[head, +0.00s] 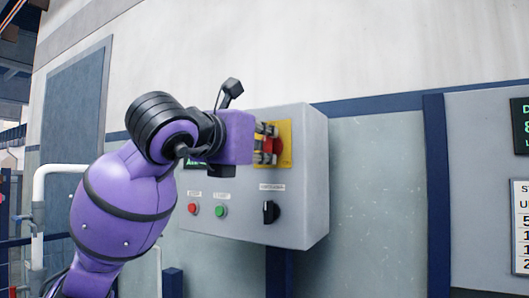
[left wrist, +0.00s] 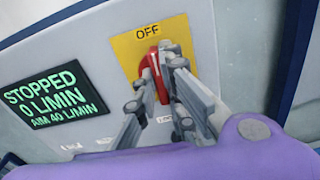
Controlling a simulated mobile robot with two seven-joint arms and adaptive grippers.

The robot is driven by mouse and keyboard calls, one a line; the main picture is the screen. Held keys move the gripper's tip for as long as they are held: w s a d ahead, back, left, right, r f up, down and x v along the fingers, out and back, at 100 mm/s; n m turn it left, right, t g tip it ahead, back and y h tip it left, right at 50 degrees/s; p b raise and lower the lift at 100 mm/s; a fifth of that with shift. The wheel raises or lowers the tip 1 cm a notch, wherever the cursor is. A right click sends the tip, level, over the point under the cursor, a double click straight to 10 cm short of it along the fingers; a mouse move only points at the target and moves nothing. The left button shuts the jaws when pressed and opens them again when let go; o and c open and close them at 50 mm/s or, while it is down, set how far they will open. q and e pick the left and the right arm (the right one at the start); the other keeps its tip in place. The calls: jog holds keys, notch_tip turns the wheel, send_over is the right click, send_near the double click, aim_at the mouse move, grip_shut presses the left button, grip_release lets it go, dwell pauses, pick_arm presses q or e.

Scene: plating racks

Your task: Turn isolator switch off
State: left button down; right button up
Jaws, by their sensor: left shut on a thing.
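The isolator switch is a red handle (head: 275,147) on a yellow plate (head: 286,143) on the front of a grey control box (head: 312,190). My left gripper (head: 266,144) is at the handle, with its fingers shut on it. In the left wrist view the left gripper (left wrist: 158,82) has a finger on each side of the red handle (left wrist: 156,76). The handle stands slightly tilted there, with a white mark near its upper end. The yellow plate (left wrist: 127,48) carries the word OFF above the handle. My right gripper is not in view.
Below the switch are a red button (head: 193,209), a green button (head: 220,211) and a black rotary knob (head: 269,212). A green-text display (left wrist: 55,93) reads STOPPED, 0 L/MIN, AIM 40 L/MIN. A blue post (head: 436,195) and a panel stand to the right.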

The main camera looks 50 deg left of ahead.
pick_arm(q)
jog(key=shift+n, duration=0.6)
jog(key=shift+f, duration=0.1)
jog(key=c, duration=1.8)
grip_release()
jog(key=shift+c, duration=0.2)
jog(key=shift+s, duration=0.1)
jog(key=v, duration=1.2)
